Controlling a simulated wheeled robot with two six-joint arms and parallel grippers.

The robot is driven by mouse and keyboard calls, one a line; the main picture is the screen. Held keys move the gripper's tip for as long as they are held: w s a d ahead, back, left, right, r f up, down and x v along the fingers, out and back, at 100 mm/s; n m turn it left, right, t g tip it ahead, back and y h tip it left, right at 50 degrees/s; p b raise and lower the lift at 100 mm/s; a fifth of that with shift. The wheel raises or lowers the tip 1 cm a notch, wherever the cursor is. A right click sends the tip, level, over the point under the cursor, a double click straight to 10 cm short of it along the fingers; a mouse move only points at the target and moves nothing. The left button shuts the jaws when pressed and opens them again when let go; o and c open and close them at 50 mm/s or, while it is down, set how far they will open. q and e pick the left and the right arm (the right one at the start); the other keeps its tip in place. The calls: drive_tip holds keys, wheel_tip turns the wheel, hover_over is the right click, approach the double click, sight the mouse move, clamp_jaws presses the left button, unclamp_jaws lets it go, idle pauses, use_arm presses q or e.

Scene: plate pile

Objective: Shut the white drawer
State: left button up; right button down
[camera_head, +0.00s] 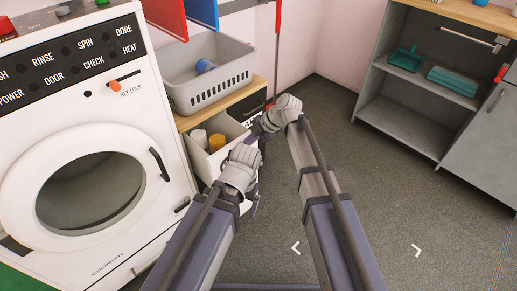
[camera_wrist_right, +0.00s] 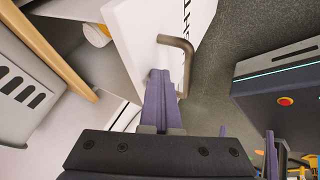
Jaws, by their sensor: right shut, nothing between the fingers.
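The white drawer (camera_head: 211,165) stands open beneath a wooden top, between the washing machine and my arms. A white cylinder and a yellow one (camera_head: 217,143) lie inside it. In the right wrist view, its white front (camera_wrist_right: 140,28) carries dark lettering and a brownish bar handle (camera_wrist_right: 181,48). My right gripper (camera_head: 257,132) is shut and empty at the right end of the drawer front; its purple fingertips (camera_wrist_right: 160,74) are close to the front beside the handle, and contact is unclear. My left gripper (camera_head: 254,207) is in front of the drawer, its jaws too small to read.
A grey basket (camera_head: 208,75) with a blue item sits on the wooden top (camera_head: 242,97). The washing machine (camera_head: 85,150) stands close on the left. A grey shelf unit (camera_head: 410,105) is at the right. The floor between is clear.

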drive_tip(key=w+a, duration=0.9)
drive_tip(key=shift+w+a, duration=0.2)
drive_tip(key=shift+a, duration=0.05)
use_arm(q)
drive_tip(key=shift+d, duration=0.1)
use_arm(e)
drive_tip(key=shift+s+d, duration=0.1)
drive_tip(key=shift+s, duration=0.05)
